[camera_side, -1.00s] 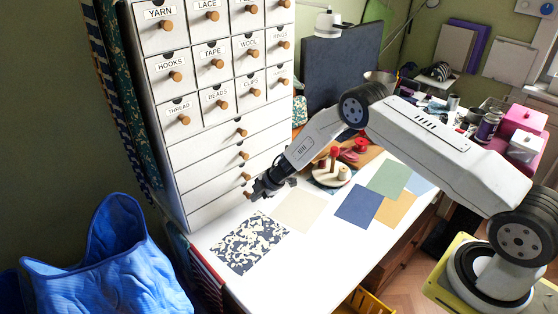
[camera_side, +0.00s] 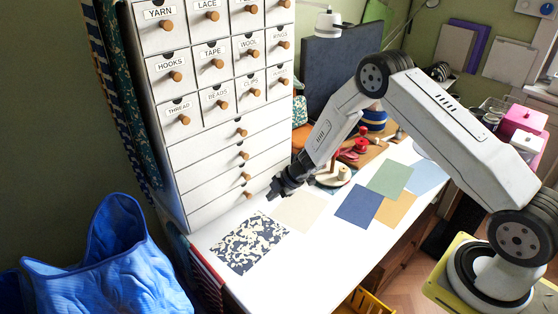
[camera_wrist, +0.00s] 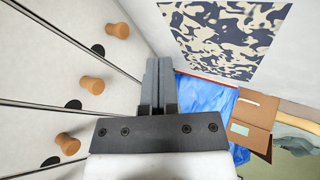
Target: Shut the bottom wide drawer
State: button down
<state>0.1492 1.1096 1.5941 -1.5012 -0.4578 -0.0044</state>
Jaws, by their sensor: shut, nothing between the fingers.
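The white drawer cabinet (camera_side: 232,110) stands on the desk, with several wide drawers under its small labelled ones. The bottom wide drawer (camera_side: 222,204) is just above the desk top. Its front looks about level with the fronts above; I cannot make out a gap. Its round wooden knob (camera_side: 247,195) shows left of my gripper. My gripper (camera_side: 271,195) is shut and empty, a little in front of the cabinet and apart from it. In the wrist view my shut fingers (camera_wrist: 158,70) lie right of a column of wooden knobs, the nearest-to-desk knob (camera_wrist: 117,30) at the top.
A patterned sheet (camera_side: 249,243) and coloured sheets (camera_side: 358,205) lie flat on the white desk (camera_side: 290,262). A wooden board (camera_side: 372,152) with spools stands behind my gripper. A blue bag (camera_side: 128,258) is at the left. The desk front is clear.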

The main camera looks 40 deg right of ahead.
jog(key=shift+v, duration=2.7)
jog(key=shift+r, duration=0.1)
jog(key=s+d+r+m+h, duration=0.1)
jog(key=s+r+m+h, duration=0.35)
jog(key=r+m, duration=0.5)
jog(key=s+a+r+m+g, duration=0.1)
jog(key=s+r+m, duration=0.2)
jog(key=s, duration=0.6)
jog(key=s+a+r+m+g, duration=0.2)
jog(key=s+m, duration=0.2)
jog(key=s, duration=0.6)
jog(key=shift+s+a+r, duration=0.15)
jog(key=shift+s+r, duration=0.1)
jog(key=shift+r, duration=0.15)
